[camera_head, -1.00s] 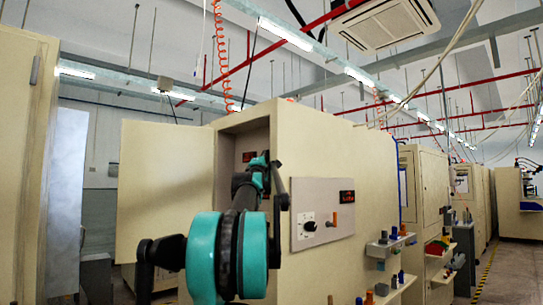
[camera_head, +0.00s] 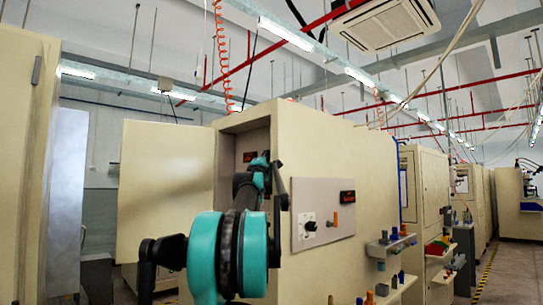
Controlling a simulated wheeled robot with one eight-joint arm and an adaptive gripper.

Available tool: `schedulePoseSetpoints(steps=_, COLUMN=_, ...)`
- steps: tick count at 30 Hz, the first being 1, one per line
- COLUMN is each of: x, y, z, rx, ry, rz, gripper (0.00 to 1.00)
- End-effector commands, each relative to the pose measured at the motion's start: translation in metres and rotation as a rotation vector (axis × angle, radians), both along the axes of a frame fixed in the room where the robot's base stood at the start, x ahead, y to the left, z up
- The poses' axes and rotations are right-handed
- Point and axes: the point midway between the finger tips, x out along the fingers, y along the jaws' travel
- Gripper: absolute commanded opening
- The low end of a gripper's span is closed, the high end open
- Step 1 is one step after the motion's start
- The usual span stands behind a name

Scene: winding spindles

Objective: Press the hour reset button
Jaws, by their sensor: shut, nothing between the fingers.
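The beige machine cabinet (camera_head: 335,145) stands ahead with its front recess (camera_head: 229,150) open. A small red display (camera_head: 249,156) shows inside the recess, just left of my arm's far end. No hour reset button can be made out; my arm covers part of the recess. My gripper (camera_head: 278,178) is the small dark end of the arm, at the recess's right edge. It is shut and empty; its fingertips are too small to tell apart. A grey control panel (camera_head: 312,199) with a red display (camera_head: 347,198), a black knob (camera_head: 310,226) and an orange switch (camera_head: 333,218) is right of it.
The cabinet's open door (camera_head: 160,190) stands left of the recess. Another beige cabinet (camera_head: 22,150) is at the far left. A shelf (camera_head: 392,246) with small coloured pieces juts from the cabinet's right side. An aisle (camera_head: 505,270) is clear at the far right.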

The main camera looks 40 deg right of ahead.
Motion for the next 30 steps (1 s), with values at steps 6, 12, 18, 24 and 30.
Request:
schedulePoseSetpoints(steps=6, x=-0.0022, y=-0.0058, z=0.0001, rx=0.0, ry=0.0, rz=-0.006, gripper=0.0)
schedulePoseSetpoints(steps=12, x=-0.0027, y=-0.0089, z=0.0002, rx=0.0, ry=-0.001, rz=-0.008, gripper=0.0)
schedulePoseSetpoints(steps=18, x=-0.0031, y=-0.0119, z=0.0001, rx=0.0, ry=-0.001, rz=-0.009, gripper=0.0)
schedulePoseSetpoints(steps=24, x=-0.0027, y=-0.013, z=0.0003, rx=0.0, ry=-0.001, rz=-0.009, gripper=0.0)
schedulePoseSetpoints(steps=30, x=-0.0025, y=-0.0131, z=0.0005, rx=-0.001, ry=-0.001, rz=-0.009, gripper=0.0)
